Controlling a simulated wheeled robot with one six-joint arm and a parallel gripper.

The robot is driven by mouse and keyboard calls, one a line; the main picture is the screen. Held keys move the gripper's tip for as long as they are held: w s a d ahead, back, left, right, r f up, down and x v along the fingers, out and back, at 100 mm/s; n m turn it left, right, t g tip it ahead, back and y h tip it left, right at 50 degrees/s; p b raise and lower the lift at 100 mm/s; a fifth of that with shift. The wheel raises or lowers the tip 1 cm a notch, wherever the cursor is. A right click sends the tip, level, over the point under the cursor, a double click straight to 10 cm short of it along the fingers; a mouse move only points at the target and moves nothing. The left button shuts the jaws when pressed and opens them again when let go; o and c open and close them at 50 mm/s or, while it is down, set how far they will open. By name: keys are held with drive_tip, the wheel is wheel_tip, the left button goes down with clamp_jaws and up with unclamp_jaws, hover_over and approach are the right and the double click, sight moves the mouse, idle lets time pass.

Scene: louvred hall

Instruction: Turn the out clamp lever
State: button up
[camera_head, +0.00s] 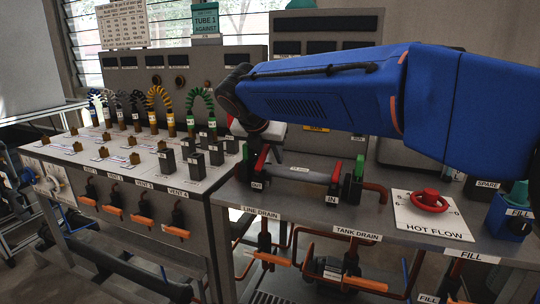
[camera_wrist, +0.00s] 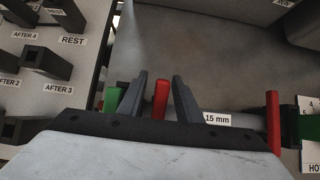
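The out clamp lever (camera_head: 262,160) is a red upright lever beside the OUT label (camera_head: 257,185), at the left end of a grey pipe on the bench. In the wrist view the red lever (camera_wrist: 161,98) stands between the two dark fingers of my gripper (camera_wrist: 159,98). The fingers are apart, with a narrow gap to the lever on each side. I cannot tell whether either finger touches it. In the head view my arm and wrist hide most of the gripper.
A second red lever (camera_head: 336,172) stands at the IN end; it shows at right in the wrist view (camera_wrist: 273,122). A green part (camera_wrist: 110,99) is just left of the fingers. Black blocks (camera_head: 167,160) stand on the left bench; a red HOT FLOW knob (camera_head: 429,198) lies right.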

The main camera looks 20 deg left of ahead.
drive_tip(key=v, duration=1.7)
drive_tip(key=shift+r, duration=0.2)
